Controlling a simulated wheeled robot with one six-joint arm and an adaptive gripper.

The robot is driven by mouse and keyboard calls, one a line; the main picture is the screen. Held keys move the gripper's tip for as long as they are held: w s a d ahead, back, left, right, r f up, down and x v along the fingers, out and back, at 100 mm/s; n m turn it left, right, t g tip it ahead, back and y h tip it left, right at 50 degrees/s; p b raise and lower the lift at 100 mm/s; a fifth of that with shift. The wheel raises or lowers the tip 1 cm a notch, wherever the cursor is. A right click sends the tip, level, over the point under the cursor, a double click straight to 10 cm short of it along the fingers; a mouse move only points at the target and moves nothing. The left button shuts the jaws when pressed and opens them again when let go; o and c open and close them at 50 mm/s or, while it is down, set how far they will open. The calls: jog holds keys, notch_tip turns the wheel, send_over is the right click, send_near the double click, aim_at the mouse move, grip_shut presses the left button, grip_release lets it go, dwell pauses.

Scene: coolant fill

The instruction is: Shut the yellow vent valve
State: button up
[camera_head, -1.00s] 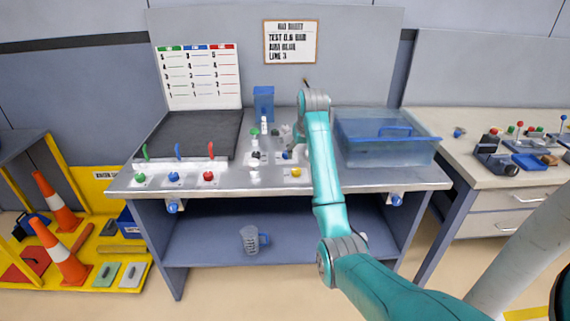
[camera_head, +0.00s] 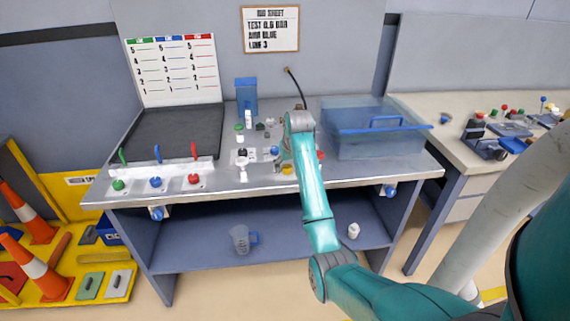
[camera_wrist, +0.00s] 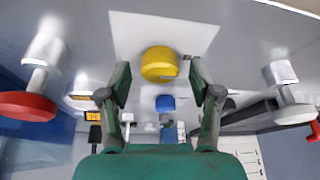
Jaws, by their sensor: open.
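The yellow vent valve (camera_wrist: 160,62) shows as a round yellow knob on a pale plate in the wrist view. In the head view the yellow valve (camera_head: 287,169) is small, near the bench's front edge, just left of my arm. My gripper (camera_wrist: 160,82) is open and empty. Its two fingers stand left and right of the yellow knob in the wrist view; I cannot tell how far the knob is beyond the tips. In the head view my arm hides most of the gripper.
A blue knob (camera_wrist: 165,103) lies below the yellow one in the wrist view. On the bench, a clear blue tank (camera_head: 375,139) is right of my arm. Three coloured levers (camera_head: 157,178) are at the left.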

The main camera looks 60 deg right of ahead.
jog(key=shift+c, duration=0.2)
jog(key=c, duration=1.1)
